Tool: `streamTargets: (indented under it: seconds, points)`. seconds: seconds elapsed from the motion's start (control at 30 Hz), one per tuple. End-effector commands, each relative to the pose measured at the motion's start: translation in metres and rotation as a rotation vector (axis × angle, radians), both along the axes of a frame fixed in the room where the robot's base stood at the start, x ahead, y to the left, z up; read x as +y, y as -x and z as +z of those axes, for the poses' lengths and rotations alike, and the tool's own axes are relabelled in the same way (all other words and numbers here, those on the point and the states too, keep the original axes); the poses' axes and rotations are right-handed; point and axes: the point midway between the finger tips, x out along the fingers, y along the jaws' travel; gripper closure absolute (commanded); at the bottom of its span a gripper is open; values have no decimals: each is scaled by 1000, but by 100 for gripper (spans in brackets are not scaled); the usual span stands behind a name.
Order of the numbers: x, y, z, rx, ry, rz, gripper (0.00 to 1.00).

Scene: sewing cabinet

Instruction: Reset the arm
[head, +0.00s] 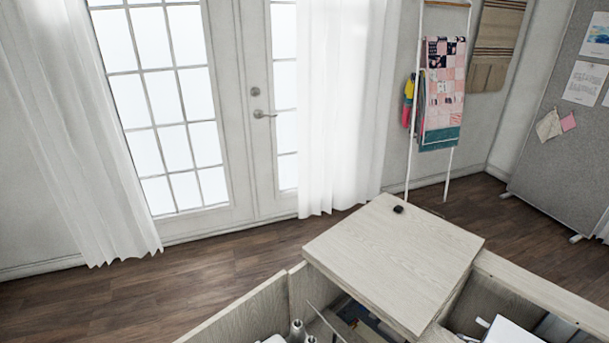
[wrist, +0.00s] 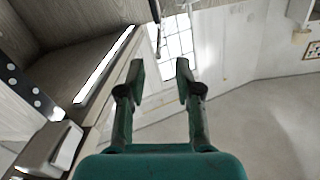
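My gripper (wrist: 159,78) shows in the wrist view, with its two green fingers apart and nothing between them. The wrist view looks past the fingers to pale wood boards on the left and a grey surface on the right. My gripper does not show in the head view. In the head view, the pale wood sewing cabinet (head: 395,255) stands at the bottom right, with a small dark knob or object (head: 398,209) on its top panel. Its compartments show at the lower edge.
White objects (head: 508,331) and small bottle-like items (head: 297,328) sit inside the cabinet. Glazed doors (head: 165,100) with white curtains stand behind. A ladder rack with a quilt (head: 442,92) leans on the wall, and a grey pinboard (head: 562,130) stands right. Wood floor (head: 150,290) is clear at left.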

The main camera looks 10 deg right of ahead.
Motion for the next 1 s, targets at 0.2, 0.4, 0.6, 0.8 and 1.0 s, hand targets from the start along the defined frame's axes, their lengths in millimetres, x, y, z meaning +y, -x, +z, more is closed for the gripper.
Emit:
streamTargets:
  seconds: [0.2, 0.4, 0.6, 0.8, 1.0]
  points:
    - [41, 46, -41, 216, 15, -48, 66]
    - [67, 115, -72, 440, 70, -168, 66]
    - [72, 184, -70, 557, 144, -313, 66]
    - [63, 243, -33, 565, 218, -448, 66]
    - [51, 288, 32, 479, 271, -540, 66]
